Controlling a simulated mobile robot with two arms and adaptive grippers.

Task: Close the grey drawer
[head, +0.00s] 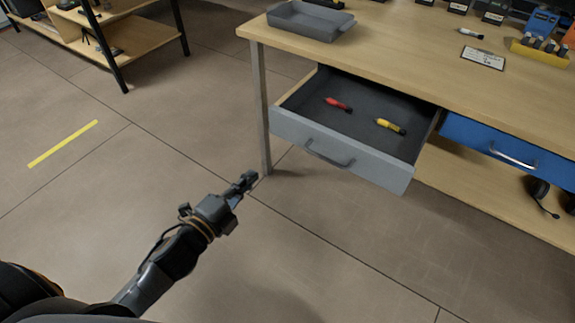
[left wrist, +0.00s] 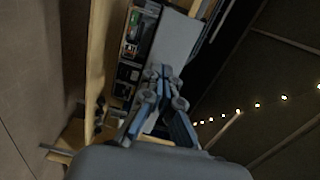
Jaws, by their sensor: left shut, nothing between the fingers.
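The grey drawer (head: 340,154) is pulled out from under the wooden workbench in the head view. A red tool (head: 338,104) and a yellow tool (head: 390,126) lie inside it. Its dark handle (head: 330,154) is on the front panel. My left gripper (head: 246,181) is shut and empty, to the left of and in front of the drawer front, apart from it. In the left wrist view the gripper fingers (left wrist: 158,80) are together, with a pale grey panel beyond them. My right gripper is not in view.
A blue drawer (head: 508,150) sits right of the grey one. A grey tray (head: 310,20) stands on the workbench (head: 400,50). A bench leg (head: 260,110) stands left of the drawer. A headset (head: 541,195) is on the lower shelf. The floor in front is clear.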

